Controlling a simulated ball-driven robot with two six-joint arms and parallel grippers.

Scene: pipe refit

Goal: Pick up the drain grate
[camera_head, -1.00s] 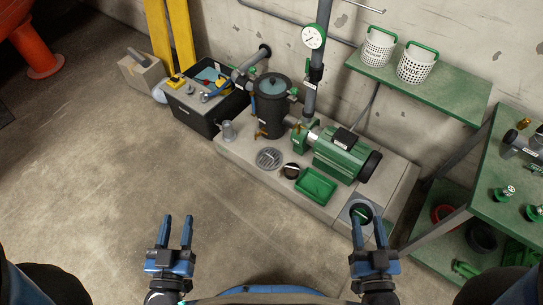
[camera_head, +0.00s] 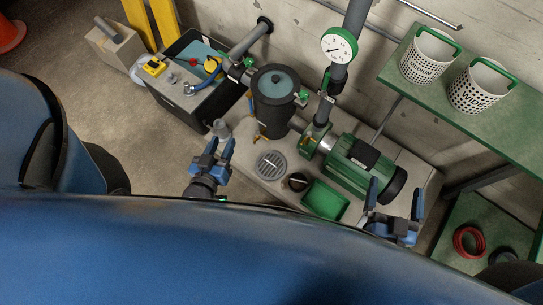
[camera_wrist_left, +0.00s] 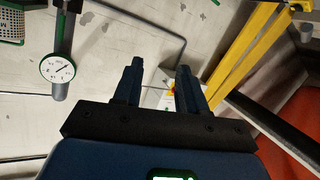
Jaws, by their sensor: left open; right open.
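The drain grate (camera_head: 271,165) is a round grey slotted disc lying flat on the concrete plinth, in front of the black strainer pot, in the head view. My left gripper (camera_head: 220,147) is open and empty, left of the grate and apart from it. In the left wrist view its two fingers (camera_wrist_left: 159,72) are spread with nothing between them, facing the wall; the grate is not in that view. My right gripper (camera_head: 396,194) is open and empty, to the right by the green pump (camera_head: 355,167), and does not touch the grate.
A dark round cup (camera_head: 297,182) and a green tray (camera_head: 325,200) sit right of the grate. The black pot (camera_head: 273,100) stands behind it. A grey cylinder (camera_head: 221,128) stands close to my left gripper. A black crate (camera_head: 195,103) is at the left, a green shelf (camera_head: 425,90) at the right.

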